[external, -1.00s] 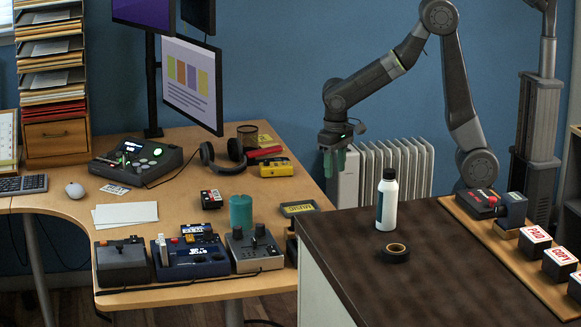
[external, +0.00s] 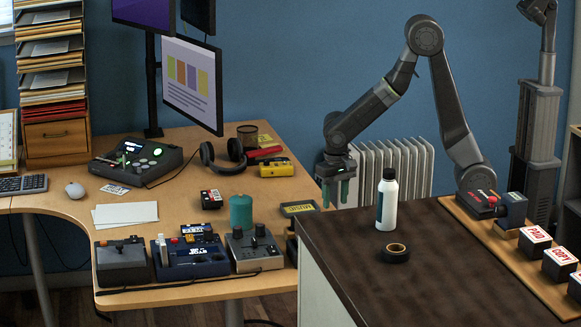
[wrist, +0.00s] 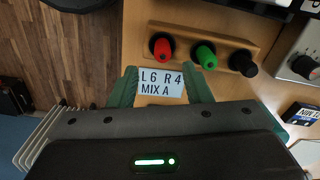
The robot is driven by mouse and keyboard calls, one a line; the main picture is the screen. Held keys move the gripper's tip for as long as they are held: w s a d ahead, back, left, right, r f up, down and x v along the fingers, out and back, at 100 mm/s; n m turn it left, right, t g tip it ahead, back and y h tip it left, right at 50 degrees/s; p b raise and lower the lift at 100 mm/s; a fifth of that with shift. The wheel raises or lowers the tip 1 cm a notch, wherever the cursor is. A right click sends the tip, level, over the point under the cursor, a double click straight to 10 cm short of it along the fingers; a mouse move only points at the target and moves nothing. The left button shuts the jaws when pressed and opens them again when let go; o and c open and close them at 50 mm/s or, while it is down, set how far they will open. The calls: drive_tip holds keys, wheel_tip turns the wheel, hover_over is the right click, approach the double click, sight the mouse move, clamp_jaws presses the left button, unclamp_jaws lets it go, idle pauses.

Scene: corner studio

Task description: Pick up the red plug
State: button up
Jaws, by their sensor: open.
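The red plug (wrist: 161,47) stands at the left end of a wooden rack (wrist: 190,30) in the wrist view. A green plug (wrist: 205,57) and a black plug (wrist: 243,63) stand to its right. My gripper (wrist: 161,86) is open and empty, with one green finger either side of a white card (wrist: 160,87) reading "L6 R4 MIX A". The red plug lies beyond the fingertips in the picture, apart from them. In the external view my gripper (external: 335,192) hangs behind the counter, off the desk's right end. I cannot make out the plugs there.
A radiator (external: 395,170) stands behind. Control boxes, including a grey one (external: 252,248), crowd the desk's front edge.

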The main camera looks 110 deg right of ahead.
drive_tip(key=f, duration=0.2)
drive_tip(key=a+f, duration=0.1)
drive_tip(key=shift+w+f, duration=0.1)
drive_tip(key=shift+f, duration=0.85)
drive_tip(key=shift+c, duration=0.2)
clamp_jaws()
